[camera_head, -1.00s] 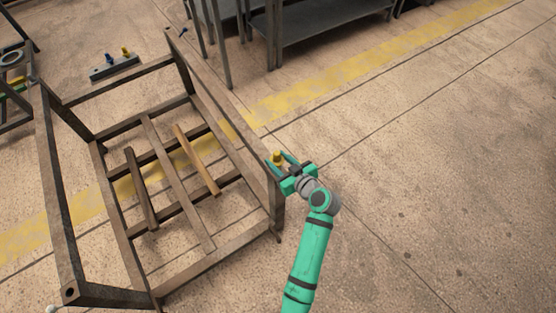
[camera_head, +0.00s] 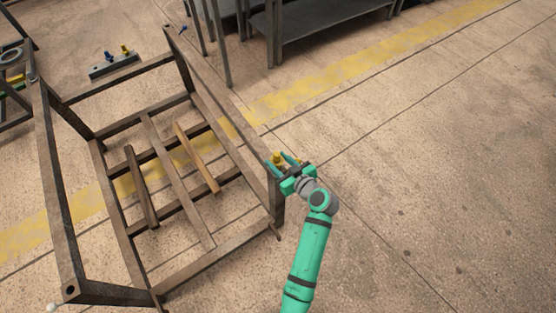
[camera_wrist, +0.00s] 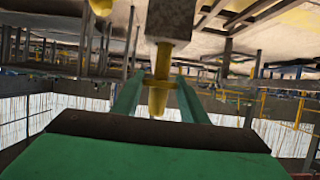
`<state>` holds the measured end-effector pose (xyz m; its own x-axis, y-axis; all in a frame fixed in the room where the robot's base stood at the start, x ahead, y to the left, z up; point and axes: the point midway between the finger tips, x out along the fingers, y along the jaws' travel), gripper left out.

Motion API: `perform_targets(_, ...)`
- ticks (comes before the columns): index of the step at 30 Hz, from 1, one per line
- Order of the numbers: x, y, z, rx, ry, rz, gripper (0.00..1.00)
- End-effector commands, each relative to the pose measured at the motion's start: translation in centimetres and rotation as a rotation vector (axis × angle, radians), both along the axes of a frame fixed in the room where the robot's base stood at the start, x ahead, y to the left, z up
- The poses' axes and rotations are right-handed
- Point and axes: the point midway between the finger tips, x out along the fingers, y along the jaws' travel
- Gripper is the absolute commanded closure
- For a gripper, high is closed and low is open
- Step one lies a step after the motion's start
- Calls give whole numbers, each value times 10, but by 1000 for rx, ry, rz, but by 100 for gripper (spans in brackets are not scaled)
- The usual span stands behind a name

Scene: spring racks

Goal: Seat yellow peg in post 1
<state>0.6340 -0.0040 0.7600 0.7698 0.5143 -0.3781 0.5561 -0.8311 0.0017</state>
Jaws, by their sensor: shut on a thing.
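My gripper (camera_head: 283,163) is shut on a yellow peg (camera_head: 277,159) at the top of the rack's right corner post (camera_head: 277,195). In the wrist view the floor is at the top, so the picture is upside down. There the yellow peg (camera_wrist: 159,95) stands between my fingers, its collar level with them. Its shaft points toward the grey-brown end of the post (camera_wrist: 154,22). Yellow also shows against the post. I cannot tell whether the tip is inside the post or in front of it.
The brown metal rack (camera_head: 65,215) has open corner posts and loose bars inside. A small holder (camera_head: 114,69) with a blue and a yellow peg lies beyond it. A grey shelf (camera_head: 330,25) stands at the back. Floor to the right is clear.

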Motion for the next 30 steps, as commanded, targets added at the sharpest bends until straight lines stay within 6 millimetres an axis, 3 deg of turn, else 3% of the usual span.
perform_targets(30,1,0,-19,0,-2,-1,100)
